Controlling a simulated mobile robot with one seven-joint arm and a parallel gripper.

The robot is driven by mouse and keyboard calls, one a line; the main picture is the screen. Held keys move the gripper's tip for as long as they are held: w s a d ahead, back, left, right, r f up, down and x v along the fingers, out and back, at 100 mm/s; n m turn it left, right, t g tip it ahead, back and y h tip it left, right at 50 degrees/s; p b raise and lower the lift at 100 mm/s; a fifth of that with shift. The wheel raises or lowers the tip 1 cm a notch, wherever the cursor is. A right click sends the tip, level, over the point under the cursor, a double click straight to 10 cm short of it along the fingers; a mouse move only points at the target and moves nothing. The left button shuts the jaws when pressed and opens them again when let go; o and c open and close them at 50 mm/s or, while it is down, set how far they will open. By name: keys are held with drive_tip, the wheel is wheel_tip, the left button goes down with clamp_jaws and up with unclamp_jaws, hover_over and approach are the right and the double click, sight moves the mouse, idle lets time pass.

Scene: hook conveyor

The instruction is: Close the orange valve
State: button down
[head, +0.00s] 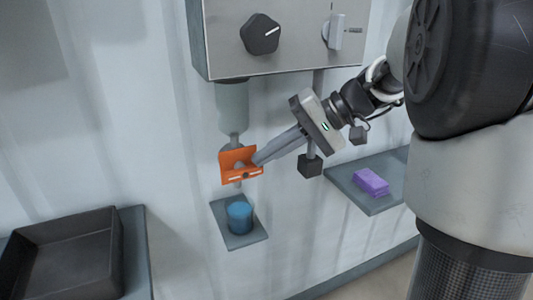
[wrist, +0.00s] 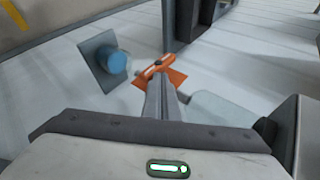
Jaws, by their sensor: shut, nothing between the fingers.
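The orange valve (head: 240,165) sits on a vertical pipe under a grey-green cylinder in the head view. It has an orange plate and an orange handle with a pale stripe along it. In the wrist view the valve (wrist: 174,77) is just beyond my fingertips. My gripper (head: 258,160) is shut and empty, with its fingertips at the right side of the valve. In the wrist view the shut fingers (wrist: 160,88) overlap part of the orange plate. I cannot tell whether they touch the valve.
A blue cup (head: 239,217) stands on a small shelf below the valve. A purple block (head: 371,182) lies on a shelf to the right. A black tray (head: 63,255) is at lower left. A control box with a black knob (head: 261,34) hangs above.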

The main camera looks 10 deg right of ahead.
drive_tip(key=a+r+p+v, duration=0.1)
drive_tip(key=p+v, duration=0.2)
drive_tip(key=v, duration=0.9)
drive_tip(key=shift+w+r, duration=0.15)
drive_tip(key=shift+r, duration=0.25)
drive_tip(key=shift+a, duration=0.15)
drive_tip(key=s+a+f+n+t+h, duration=0.1)
drive_tip(key=s+f+t+h, duration=0.1)
drive_tip(key=s+f+h, duration=0.45)
drive_tip(key=s+a+f+t+h, duration=0.1)
drive_tip(key=s+f+h, duration=0.3)
drive_tip(key=s, duration=0.6)
wheel_tip(320, 180, up, 13)
drive_tip(key=p, duration=1.2)
drive_tip(key=shift+s+d+t+p, duration=0.25)
drive_tip(key=shift+d+t+p, duration=0.05)
drive_tip(key=shift+d+p, duration=0.1)
drive_tip(key=shift+f, duration=0.1)
